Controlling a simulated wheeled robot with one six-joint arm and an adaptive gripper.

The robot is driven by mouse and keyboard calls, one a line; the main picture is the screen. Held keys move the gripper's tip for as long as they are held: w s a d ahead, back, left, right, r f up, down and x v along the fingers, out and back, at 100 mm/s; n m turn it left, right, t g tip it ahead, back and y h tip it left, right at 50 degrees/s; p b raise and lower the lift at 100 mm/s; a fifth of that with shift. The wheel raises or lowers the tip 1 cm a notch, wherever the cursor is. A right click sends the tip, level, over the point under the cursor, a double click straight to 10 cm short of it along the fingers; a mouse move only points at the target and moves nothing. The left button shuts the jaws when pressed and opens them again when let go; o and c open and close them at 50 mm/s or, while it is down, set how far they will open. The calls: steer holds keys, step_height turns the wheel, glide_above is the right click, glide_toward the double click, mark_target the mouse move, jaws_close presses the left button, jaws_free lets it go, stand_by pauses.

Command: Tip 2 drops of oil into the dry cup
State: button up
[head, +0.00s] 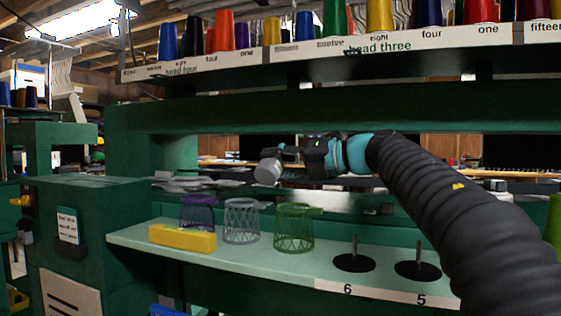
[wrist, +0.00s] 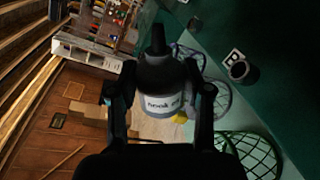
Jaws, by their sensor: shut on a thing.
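My gripper (head: 287,153) is raised above the pale shelf and shut on a small oil bottle. The bottle (head: 268,171) shows a grey end in the head view. In the wrist view the bottle (wrist: 162,88) sits between both fingers, with a dark nozzle and a white label whose wording is partly readable. A small dark round cup-like fitting (wrist: 243,70) sits on the green surface right of the bottle, apart from it, beside a small white label (wrist: 233,58). I cannot tell whether it is dry. No drops are visible.
On the shelf (head: 130,237) stand purple (head: 198,213), grey (head: 241,221) and green (head: 294,228) wire baskets, with a yellow block (head: 182,238) in front. Two black spindle discs (head: 354,262) (head: 417,271) are at right. Thread cones (head: 380,16) line the rack above.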

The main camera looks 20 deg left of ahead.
steer(key=m, duration=0.1)
steer(key=f+m, duration=0.1)
steer(key=m, duration=0.1)
steer(key=shift+s+a+f+g+p, duration=0.1)
steer(key=shift+s+f+g+p, duration=0.05)
steer(key=shift+s+g+p, duration=0.25)
steer(key=shift+m+p, duration=0.4)
steer(key=shift+p, duration=0.1)
steer(key=shift+f+m+p, duration=0.4)
steer(key=shift+m+p, duration=0.1)
steer(key=shift+d+r+m+g+p, duration=0.1)
steer(key=shift+d+m+g+p, duration=0.1)
steer(key=shift+m, duration=0.35)
steer(key=shift+d+m+g+p, duration=0.1)
steer(key=shift+m+g, duration=0.1)
steer(key=shift+m, duration=0.35)
steer(key=shift+w, duration=0.1)
